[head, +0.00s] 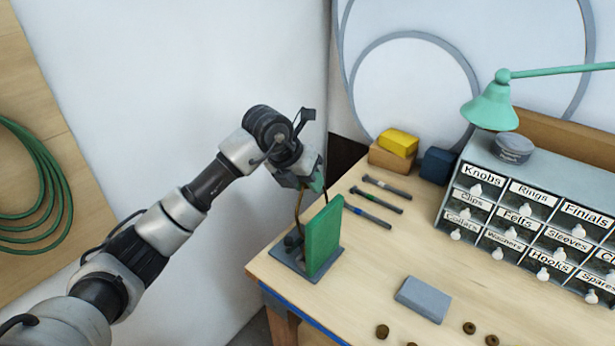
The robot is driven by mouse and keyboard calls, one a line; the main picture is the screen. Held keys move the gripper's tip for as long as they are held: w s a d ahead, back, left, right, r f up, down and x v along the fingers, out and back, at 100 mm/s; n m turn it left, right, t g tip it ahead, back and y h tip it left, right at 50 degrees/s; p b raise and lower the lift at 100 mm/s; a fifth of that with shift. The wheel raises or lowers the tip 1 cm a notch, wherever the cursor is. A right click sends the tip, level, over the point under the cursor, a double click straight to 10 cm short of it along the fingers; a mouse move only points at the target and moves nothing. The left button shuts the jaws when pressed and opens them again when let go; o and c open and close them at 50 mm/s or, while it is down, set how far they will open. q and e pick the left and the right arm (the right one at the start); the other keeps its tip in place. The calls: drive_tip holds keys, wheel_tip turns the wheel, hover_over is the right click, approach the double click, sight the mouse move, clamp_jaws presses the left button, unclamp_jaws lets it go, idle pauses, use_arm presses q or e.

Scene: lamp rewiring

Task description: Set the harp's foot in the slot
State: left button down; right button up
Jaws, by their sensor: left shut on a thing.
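My left gripper (312,187) is above the left end of the workbench, pointing down. The harp is over a small dark fitting (293,240) on a grey base plate (284,257). A green upright panel (325,238) stands on the plate and hides part of the harp and the fitting. I cannot make out the slot, or whether the harp's foot touches it. My right gripper is not in view.
Several slim tools (376,203) lie right of the panel. A grey block (423,299) and small brown knobs (382,331) lie in front. A labelled drawer cabinet (452,178), a yellow block (399,142) and a green lamp (490,107) stand behind. The bench's middle is mostly clear.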

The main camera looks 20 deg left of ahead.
use_arm(q)
drive_tip(key=shift+f, duration=0.15)
drive_tip(key=shift+f+b, duration=0.9)
drive_tip(key=shift+f, duration=0.2)
drive_tip(key=shift+f+b, duration=0.4)
drive_tip(key=shift+f, duration=0.1)
idle(0.5)
drive_tip(key=c, duration=0.8)
unclamp_jaws()
drive_tip(key=shift+o, duration=0.2)
drive_tip(key=shift+s+f, duration=0.1)
drive_tip(key=shift+f, duration=0.05)
